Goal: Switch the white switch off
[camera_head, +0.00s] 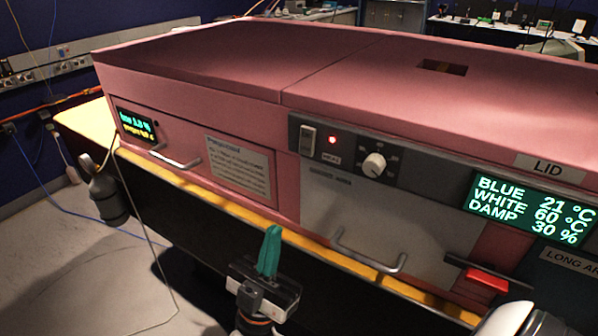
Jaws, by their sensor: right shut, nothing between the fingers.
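The white switch (308,139) is a small upright rocker at the left end of a dark grey control panel (425,165) on the front of the pink enclosure. A small red light (332,140) glows just right of it. My right gripper (272,232) has teal fingers, closed together and empty, pointing up. In the picture it is below and a little left of the switch, clearly apart from it, in front of the yellow ledge. My left gripper is not in view.
A white knob (374,164) is on the same panel. Below are a metal bar handle (370,262) and a red lever (487,281). A display (530,208) reads blue 21 °C, white 60 °C, damp 30 %. A yellow ledge (225,206) runs along the enclosure's lower front.

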